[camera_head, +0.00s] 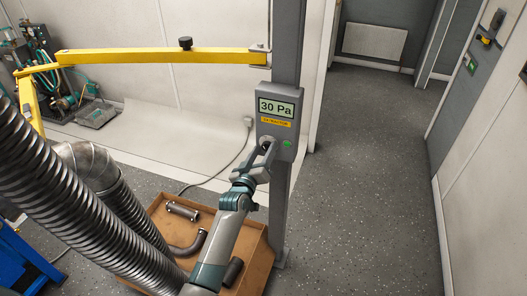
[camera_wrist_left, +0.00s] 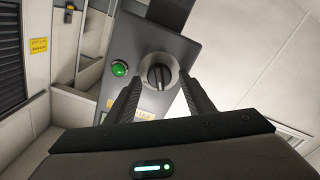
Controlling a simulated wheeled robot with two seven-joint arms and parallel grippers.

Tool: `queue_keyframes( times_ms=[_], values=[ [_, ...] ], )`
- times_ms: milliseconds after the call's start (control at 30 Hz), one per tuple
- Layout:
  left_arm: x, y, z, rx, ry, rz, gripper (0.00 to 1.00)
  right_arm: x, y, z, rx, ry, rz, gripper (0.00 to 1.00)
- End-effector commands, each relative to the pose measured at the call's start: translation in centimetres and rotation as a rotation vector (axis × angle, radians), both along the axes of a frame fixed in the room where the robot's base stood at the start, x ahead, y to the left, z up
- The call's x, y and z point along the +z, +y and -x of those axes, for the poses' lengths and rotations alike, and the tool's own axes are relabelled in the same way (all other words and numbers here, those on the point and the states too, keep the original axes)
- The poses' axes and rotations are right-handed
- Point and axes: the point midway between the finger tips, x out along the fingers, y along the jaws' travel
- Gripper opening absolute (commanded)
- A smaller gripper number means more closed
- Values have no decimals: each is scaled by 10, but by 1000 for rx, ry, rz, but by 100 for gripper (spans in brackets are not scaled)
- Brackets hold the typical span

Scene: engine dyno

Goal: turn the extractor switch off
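The extractor switch is a dark rotary knob (camera_wrist_left: 159,76) on a grey control box (camera_head: 279,118) fixed to a grey post. In the left wrist view the knob sits beyond and between my left gripper's (camera_wrist_left: 160,95) two fingers, which are apart with nothing between them. I cannot tell whether the fingers touch it. A green light (camera_wrist_left: 120,68) glows beside the knob; it also shows in the head view (camera_head: 287,144). In the head view my left gripper (camera_head: 266,148) is at the lower front of the box and hides the knob. My right gripper is not in view.
The box display (camera_head: 277,107) reads 30 Pa. A yellow boom (camera_head: 160,56) runs left from the post. Ribbed ducts (camera_head: 75,200) fill the left. A brown tray (camera_head: 258,262) with metal pipes lies on the floor by the post. The floor at right is clear.

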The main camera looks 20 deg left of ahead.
Motion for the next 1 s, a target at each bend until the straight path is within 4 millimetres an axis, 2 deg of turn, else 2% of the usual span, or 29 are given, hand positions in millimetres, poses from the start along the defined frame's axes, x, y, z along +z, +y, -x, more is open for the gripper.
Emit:
queue_keyframes(
  times_ms=[267,467,667,1000],
  values=[
    [0,0,2,0,0,-1,48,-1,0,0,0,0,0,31],
    [-2,0,13,0,0,0,48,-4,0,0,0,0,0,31],
    [-3,1,37,1,-1,0,48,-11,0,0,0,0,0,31],
    [-4,4,98,1,0,-2,48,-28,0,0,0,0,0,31]
  ],
)
